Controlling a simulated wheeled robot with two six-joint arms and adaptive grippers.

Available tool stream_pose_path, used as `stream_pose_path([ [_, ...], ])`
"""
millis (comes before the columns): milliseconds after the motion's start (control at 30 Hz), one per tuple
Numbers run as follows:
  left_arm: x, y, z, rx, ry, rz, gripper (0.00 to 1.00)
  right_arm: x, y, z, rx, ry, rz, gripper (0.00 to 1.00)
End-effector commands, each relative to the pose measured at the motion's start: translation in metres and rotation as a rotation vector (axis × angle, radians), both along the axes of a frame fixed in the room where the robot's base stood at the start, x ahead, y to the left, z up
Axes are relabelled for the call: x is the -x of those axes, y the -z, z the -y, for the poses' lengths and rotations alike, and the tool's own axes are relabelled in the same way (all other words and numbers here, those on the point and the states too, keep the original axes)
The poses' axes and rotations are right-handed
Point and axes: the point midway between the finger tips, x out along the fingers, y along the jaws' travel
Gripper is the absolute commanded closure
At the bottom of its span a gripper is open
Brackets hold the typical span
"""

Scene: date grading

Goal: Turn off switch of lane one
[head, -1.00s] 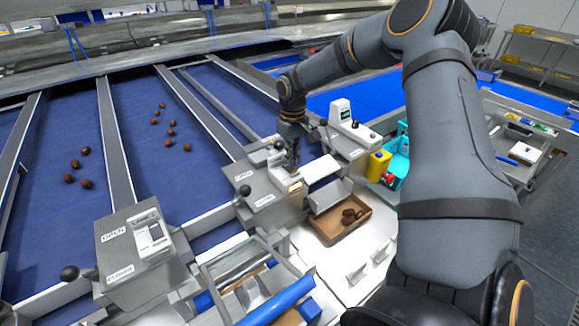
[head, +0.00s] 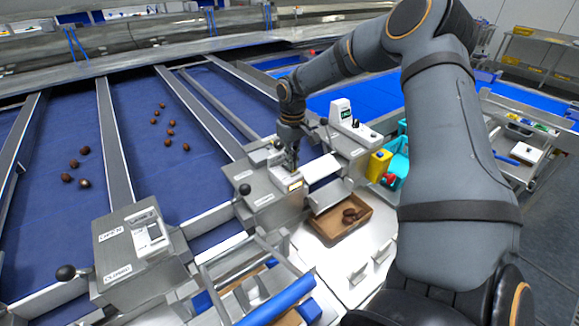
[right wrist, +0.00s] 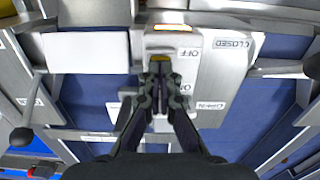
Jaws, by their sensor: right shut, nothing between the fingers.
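My right gripper (head: 292,168) is shut and empty, its fingertips down at the white switch panel (head: 284,182) on the middle grey lane box (head: 262,194). In the right wrist view the fingertips (right wrist: 160,64) lie over the switch on the panel (right wrist: 170,45), beside the OFF label (right wrist: 187,53). The fingers hide most of the switch, so its position and any contact cannot be told. An orange lamp (right wrist: 169,28) is lit at the panel's end; it also shows in the head view (head: 295,187). No lane number is readable. My left gripper is not in view.
A second grey box (head: 125,262) with its own switch panel (head: 150,230) stands at the left. Several dates (head: 84,183) lie on the blue belts (head: 70,225).

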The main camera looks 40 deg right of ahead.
Motion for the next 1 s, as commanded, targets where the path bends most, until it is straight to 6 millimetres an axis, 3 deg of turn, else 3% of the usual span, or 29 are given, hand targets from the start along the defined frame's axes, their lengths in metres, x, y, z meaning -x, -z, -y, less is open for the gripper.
stream_pose_path([
  [600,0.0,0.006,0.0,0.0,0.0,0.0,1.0,0.0,0.007,0.0,0.0,0.0,0.0,1.0],
  [1000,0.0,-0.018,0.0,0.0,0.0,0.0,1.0,0.0,-0.028,0.0,0.0,0.0,0.001,1.0],
])
